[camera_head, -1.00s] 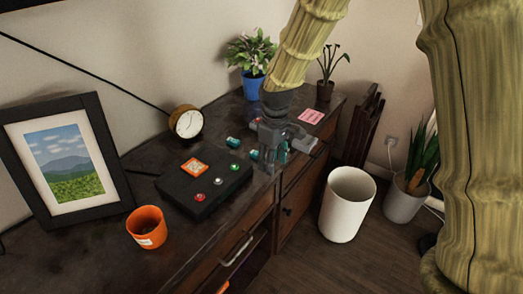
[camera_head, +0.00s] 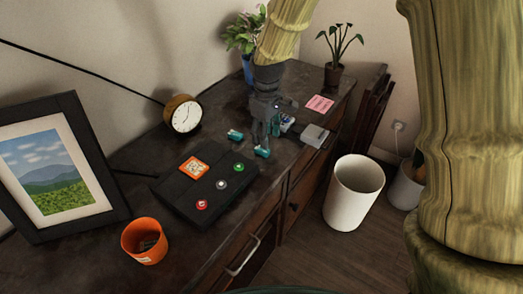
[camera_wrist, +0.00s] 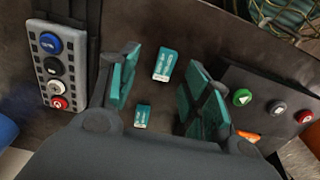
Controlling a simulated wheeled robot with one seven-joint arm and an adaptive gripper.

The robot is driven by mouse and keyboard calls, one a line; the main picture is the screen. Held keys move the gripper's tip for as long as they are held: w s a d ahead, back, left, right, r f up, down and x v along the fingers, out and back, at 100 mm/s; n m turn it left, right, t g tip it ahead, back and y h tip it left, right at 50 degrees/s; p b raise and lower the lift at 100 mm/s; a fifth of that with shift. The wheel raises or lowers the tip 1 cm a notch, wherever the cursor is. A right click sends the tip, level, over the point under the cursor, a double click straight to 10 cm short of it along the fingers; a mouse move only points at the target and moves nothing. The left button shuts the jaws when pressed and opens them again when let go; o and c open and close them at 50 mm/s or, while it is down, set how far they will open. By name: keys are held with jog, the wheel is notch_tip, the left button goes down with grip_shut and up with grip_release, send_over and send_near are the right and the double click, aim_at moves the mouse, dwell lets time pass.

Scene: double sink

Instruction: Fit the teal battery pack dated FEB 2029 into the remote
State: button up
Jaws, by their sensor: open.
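Two teal battery packs with white labels lie apart on the dark desk. One is nearer the front edge (camera_head: 263,152) and also shows in the wrist view (camera_wrist: 165,64). The other is further back (camera_head: 235,134), smaller in the wrist view (camera_wrist: 142,116). Their dates are too small to read. My gripper (camera_head: 265,138) is open and empty, pointing down near the packs. In the wrist view, both packs show between its teal-padded fingers (camera_wrist: 163,90). The grey remote (camera_wrist: 60,70), with blue, black, white and red buttons, lies beyond the fingers; my gripper partly hides it in the head view (camera_head: 287,122).
A black box (camera_head: 182,195) with three buttons and an orange display lies left of the packs. A grey object (camera_head: 313,136) sits near the desk edge. An orange cup (camera_head: 145,240), clock (camera_head: 183,114), picture frame (camera_head: 92,130) and blue pot (camera_head: 248,70) stand around.

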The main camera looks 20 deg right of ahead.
aim_at(262, 151)
jog(key=shift+a+f, duration=0.2)
jog(key=shift+f, duration=0.65)
jog(key=shift+a+f, duration=0.2)
jog(key=shift+f, duration=0.7)
jog(key=shift+a+f, duration=0.2)
jog(key=shift+f, duration=0.65)
jog(key=c, duration=1.1)
